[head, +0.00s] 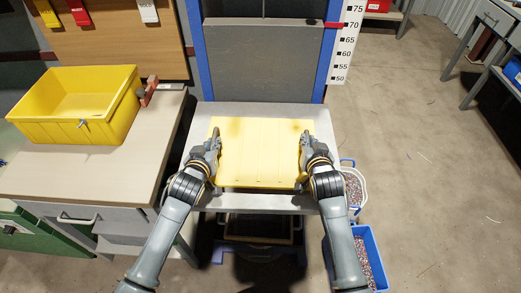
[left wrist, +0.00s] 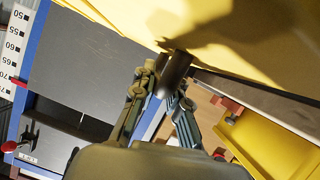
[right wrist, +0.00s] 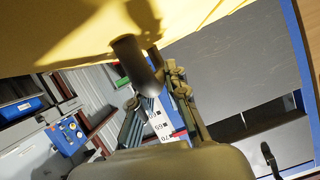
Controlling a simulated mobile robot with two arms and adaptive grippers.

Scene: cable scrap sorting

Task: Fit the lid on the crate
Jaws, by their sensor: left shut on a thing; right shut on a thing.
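The lid (head: 258,155) is a flat yellow ribbed panel in front of me, over a pale worktop. My left gripper (head: 214,142) is at its left edge, shut on a dark round handle (left wrist: 176,72). My right gripper (head: 304,146) is at its right edge, shut on a matching dark handle (right wrist: 134,58). The lid looks about level; I cannot tell how far it is above the worktop. The open yellow crate (head: 60,122) stands on the bench to the left, apart from the lid. It looks empty, with a small metal latch on its front.
A red-handled clamp (head: 149,92) is at the crate's right side on the wooden bench (head: 80,170). A grey panel in a blue frame (head: 196,60) stands behind the worktop (head: 225,112). A white basket (head: 352,185) and blue bin (head: 372,255) hold granules at the right.

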